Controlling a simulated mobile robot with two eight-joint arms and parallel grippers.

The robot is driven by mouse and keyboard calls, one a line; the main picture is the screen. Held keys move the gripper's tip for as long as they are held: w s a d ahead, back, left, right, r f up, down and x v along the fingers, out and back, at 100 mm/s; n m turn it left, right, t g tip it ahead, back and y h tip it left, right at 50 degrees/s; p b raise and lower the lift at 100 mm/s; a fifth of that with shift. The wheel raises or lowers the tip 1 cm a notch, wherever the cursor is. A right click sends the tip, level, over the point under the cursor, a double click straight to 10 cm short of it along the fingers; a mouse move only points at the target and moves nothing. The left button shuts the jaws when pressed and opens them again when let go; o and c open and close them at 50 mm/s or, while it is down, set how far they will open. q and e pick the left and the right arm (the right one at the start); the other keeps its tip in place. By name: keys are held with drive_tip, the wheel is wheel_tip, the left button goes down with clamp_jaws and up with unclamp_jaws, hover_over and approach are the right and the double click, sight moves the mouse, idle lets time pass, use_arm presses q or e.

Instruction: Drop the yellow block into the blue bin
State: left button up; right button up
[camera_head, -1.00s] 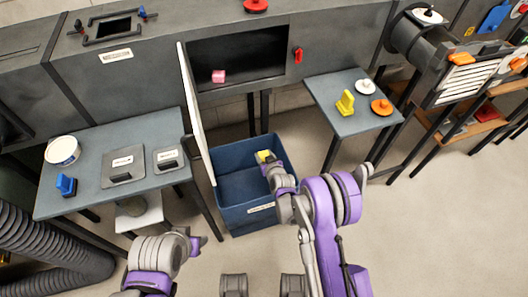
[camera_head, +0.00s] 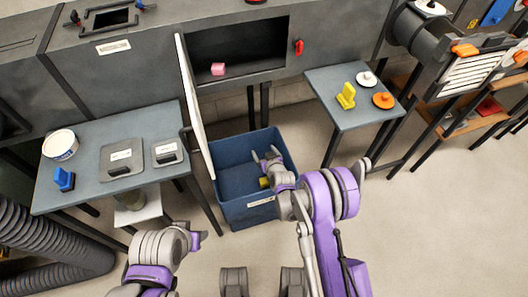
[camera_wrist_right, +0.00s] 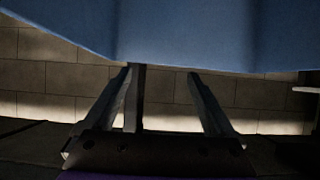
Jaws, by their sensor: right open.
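The blue bin (camera_head: 246,144) stands on the floor between the two tables. The small yellow block (camera_head: 264,183) shows inside the bin, low near its front wall, partly beside my right arm. My right gripper (camera_head: 267,154) is over the bin, its fingers spread with nothing between them. In the right wrist view the two fingers of my right gripper (camera_wrist_right: 165,100) are apart and empty, and the blue bin (camera_wrist_right: 190,35) fills the top. Part of my left arm shows at the lower left, but its fingers do not.
An open white door (camera_head: 194,105) stands upright by the bin's left side. A pink cube (camera_head: 218,69) sits in the open duct. The right table (camera_head: 343,117) holds a yellow brush-like piece (camera_head: 346,95) and two discs. The left table (camera_head: 92,150) stands left of the bin.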

drive_tip(key=p+v, duration=0.1)
drive_tip(key=v, duration=0.9)
drive_tip(key=shift+s, duration=0.3)
drive_tip(key=shift+d+r, duration=0.15)
drive_tip(key=shift+r, duration=0.05)
